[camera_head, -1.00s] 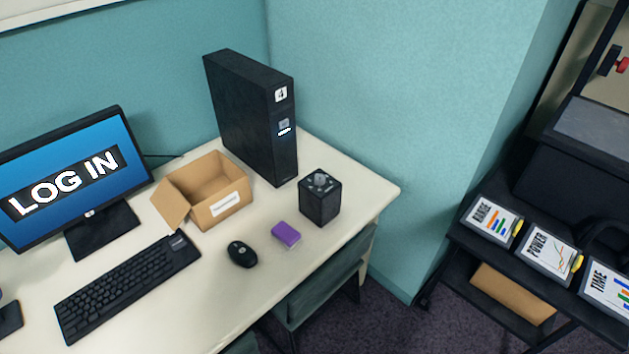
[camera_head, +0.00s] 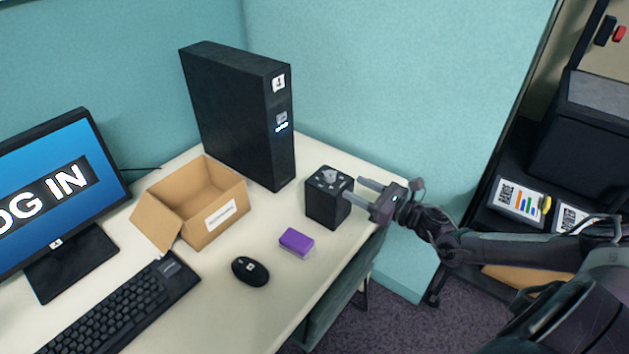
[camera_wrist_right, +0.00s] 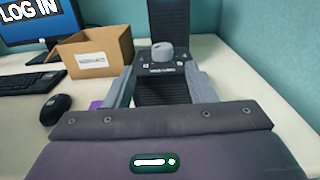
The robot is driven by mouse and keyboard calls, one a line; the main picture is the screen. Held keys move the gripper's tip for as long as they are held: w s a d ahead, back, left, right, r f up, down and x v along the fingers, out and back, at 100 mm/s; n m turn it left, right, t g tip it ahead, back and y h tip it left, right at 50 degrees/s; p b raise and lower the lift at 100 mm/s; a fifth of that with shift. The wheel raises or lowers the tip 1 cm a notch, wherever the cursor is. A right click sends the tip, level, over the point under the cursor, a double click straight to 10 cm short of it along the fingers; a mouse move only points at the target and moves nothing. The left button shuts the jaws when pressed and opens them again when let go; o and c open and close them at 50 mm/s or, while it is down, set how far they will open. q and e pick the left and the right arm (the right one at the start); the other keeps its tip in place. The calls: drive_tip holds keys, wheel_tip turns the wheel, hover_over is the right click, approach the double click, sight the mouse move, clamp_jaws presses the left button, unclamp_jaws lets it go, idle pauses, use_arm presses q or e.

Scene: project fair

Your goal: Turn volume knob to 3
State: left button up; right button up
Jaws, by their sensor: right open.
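A black speaker box (camera_head: 326,206) stands near the right end of the desk. Its grey volume knob (camera_head: 329,174) sits on the top face with small marks around it; which mark it points to is too small to read. In the right wrist view the knob (camera_wrist_right: 163,51) rises from the box top, ahead of the fingers. My right gripper (camera_head: 359,190) is open and empty at the box's right side, its fingers reaching toward the box at about its upper part. In the right wrist view the gripper fingers (camera_wrist_right: 160,88) are apart, with the box between or just beyond them. My left gripper is not in view.
A black computer tower (camera_head: 240,115) stands behind the box. An open cardboard box (camera_head: 220,215), purple block (camera_head: 296,242), mouse (camera_head: 250,271), keyboard (camera_head: 135,310) and monitor (camera_head: 50,205) occupy the desk. A dark cart with cards (camera_head: 520,202) stands at the right.

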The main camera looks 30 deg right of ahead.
sight(335, 177)
drive_tip(key=x, duration=0.7)
drive_tip(key=shift+w+d+p, duration=0.1)
drive_tip(key=shift+p, duration=0.25)
drive_tip(key=c, duration=1)
